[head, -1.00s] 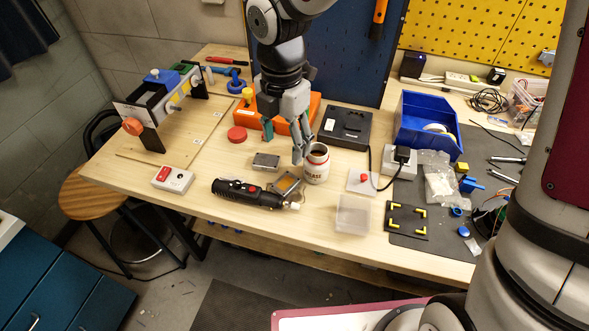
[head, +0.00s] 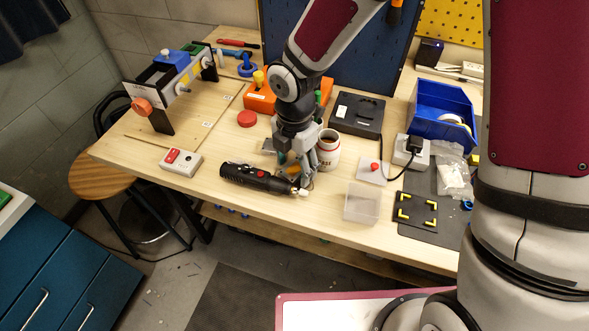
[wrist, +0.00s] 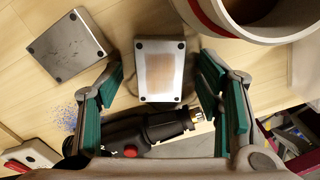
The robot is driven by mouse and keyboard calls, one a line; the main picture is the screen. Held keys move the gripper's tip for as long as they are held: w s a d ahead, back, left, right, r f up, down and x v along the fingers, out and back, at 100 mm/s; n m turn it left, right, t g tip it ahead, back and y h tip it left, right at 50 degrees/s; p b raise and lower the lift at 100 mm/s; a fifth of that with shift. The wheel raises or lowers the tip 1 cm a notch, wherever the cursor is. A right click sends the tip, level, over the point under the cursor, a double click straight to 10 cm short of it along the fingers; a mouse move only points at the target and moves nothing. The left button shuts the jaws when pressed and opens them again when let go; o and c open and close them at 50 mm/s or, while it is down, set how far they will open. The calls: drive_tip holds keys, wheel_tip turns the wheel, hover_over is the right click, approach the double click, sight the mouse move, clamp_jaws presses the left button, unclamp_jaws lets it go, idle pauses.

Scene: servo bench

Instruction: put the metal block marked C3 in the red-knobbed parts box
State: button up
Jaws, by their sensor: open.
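My gripper (head: 298,176) is open and low over the bench between a black handheld tool and a jar. In the wrist view my gripper's green-padded fingers (wrist: 163,88) stand on either side of a metal block (wrist: 160,70) with a brown patch on top. A second metal block (wrist: 68,46), scratched and grey, lies to its left, outside the fingers. I cannot read a C3 mark on either. In the head view the gripper mostly hides the blocks. A clear open box (head: 362,203) stands to the right. A pale square lid or plate with a red knob (head: 373,170) lies behind it.
The white jar (head: 328,150) stands close right of my gripper. The black tool (head: 255,178) lies just in front. A black box (head: 357,114), blue bin (head: 442,110) and black plate with yellow corners (head: 416,210) are farther right. A switch box (head: 181,162) sits left.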

clamp_jaws()
idle(0.3)
